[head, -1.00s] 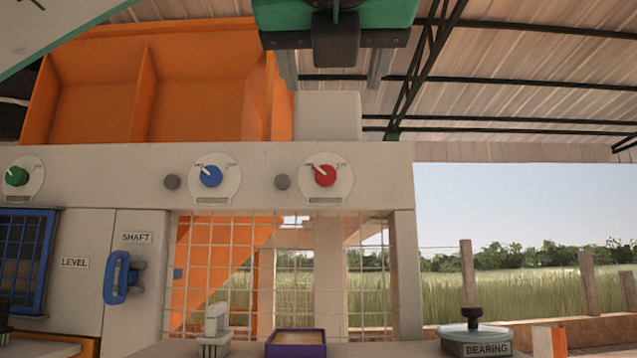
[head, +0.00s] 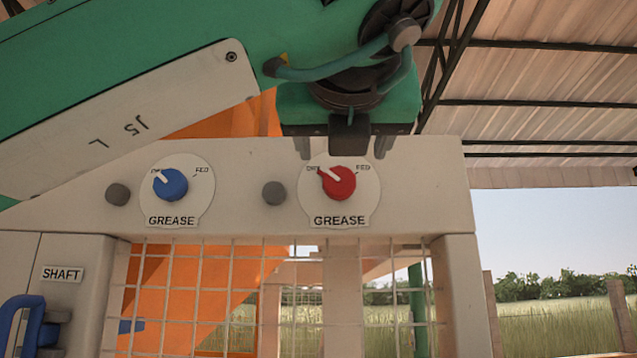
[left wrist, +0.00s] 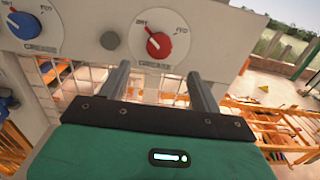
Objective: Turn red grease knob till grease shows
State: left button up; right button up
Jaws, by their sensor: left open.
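I cannot see contact. No grease is visible. My right gripper is out of view.
A blue grease knob (head: 171,184) is on a similar dial to the left. A grey round button (head: 274,193) sits between the dials. A wire mesh (head: 215,290) lies below the panel, and a blue SHAFT handle (head: 22,325) is at lower left.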

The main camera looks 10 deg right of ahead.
aim_at(340, 181)
pick_arm(q)
jog(key=p+x, duration=0.3)
jog(key=x, duration=0.4)
jog(key=shift+w, duration=0.35)
jog(key=shift+w+d+p, duration=0.25)
jog(key=shift+w+p, duration=0.35)
jog(key=shift+w, duration=0.05)
jog(key=shift+w+d+f, duration=0.1)
jog(key=shift+w+f, duration=0.05)
jog(key=shift+w, duration=0.25)
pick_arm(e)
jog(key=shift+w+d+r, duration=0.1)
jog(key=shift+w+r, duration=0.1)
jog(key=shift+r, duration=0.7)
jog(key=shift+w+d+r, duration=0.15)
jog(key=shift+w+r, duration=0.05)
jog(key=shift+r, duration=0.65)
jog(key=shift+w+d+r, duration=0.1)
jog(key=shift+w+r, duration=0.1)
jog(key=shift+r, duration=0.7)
pick_arm(q)
jog(key=c, duration=1)
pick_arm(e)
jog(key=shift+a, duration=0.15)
